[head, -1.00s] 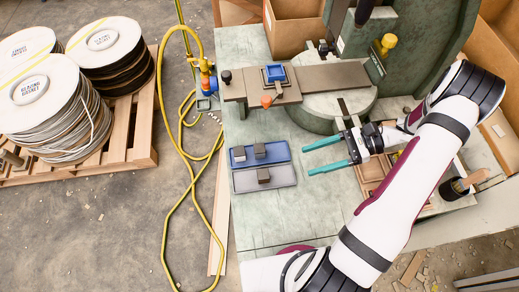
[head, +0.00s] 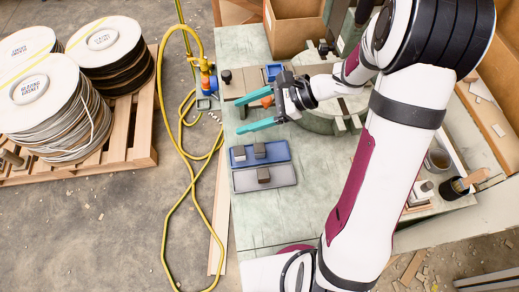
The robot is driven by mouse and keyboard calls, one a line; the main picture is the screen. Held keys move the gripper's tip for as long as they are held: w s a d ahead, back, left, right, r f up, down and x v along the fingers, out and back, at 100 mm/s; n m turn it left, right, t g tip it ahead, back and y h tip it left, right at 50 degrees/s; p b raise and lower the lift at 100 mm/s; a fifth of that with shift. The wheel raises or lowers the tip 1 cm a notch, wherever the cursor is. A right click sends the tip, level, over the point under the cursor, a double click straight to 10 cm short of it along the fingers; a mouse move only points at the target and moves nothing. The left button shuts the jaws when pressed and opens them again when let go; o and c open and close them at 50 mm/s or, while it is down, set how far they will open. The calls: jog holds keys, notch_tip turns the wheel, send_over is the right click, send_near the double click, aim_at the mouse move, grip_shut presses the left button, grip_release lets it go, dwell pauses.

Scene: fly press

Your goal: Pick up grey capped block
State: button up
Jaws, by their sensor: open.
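Small grey blocks sit in two shallow trays on the green bench. The blue tray (head: 278,149) holds a left block (head: 239,153) and a right block (head: 259,150). The grey tray (head: 284,177) below it holds one darker-looking block (head: 263,174). The blocks are too small to tell their caps for sure. My gripper (head: 241,114) is open and empty, its two teal fingers pointing left. In the picture it lies just above the blue tray, apart from the blocks. Its height above the bench is hard to tell.
A blue square fixture (head: 273,72) and an orange knob (head: 266,101) are close to the fingers. Cardboard boxes (head: 293,30) stand at the back. The bench (head: 290,218) below the trays is clear.

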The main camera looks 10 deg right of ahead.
jog(key=w+a+r+m+t+h, duration=0.1)
jog(key=w+a+r+m+t, duration=0.35)
jog(key=a+r, duration=0.6)
jog(key=w+d+f+m+t+h, duration=0.2)
jog(key=w+d+m+t+h, duration=0.2)
jog(key=w+d+m+h, duration=0.45)
jog(key=m+g+h, duration=0.4)
jog(key=m+g, duration=0.4)
jog(key=m, duration=0.7)
send_over(259, 149)
jog(key=w+d, duration=0.1)
jog(key=w, duration=0.2)
jog(key=f, duration=0.7)
jog(key=shift+s+d+f, duration=0.1)
jog(key=shift+s+d, duration=0.05)
jog(key=shift+s, duration=0.05)
jog(key=s+f+m, duration=0.1)
jog(key=f+m, duration=0.2)
jog(key=f, duration=0.2)
jog(key=f+m+g+y, duration=0.1)
jog(key=f+m, duration=0.2)
jog(key=f, duration=0.2)
jog(key=s+a+f+m+g+y, duration=0.1)
jog(key=f+m, duration=0.1)
jog(key=f, duration=0.3)
jog(key=shift+s+a+f+m+g, duration=0.1)
jog(key=shift+s+f+m+g, duration=0.15)
jog(key=shift+s+f+m, duration=0.15)
grip_shut()
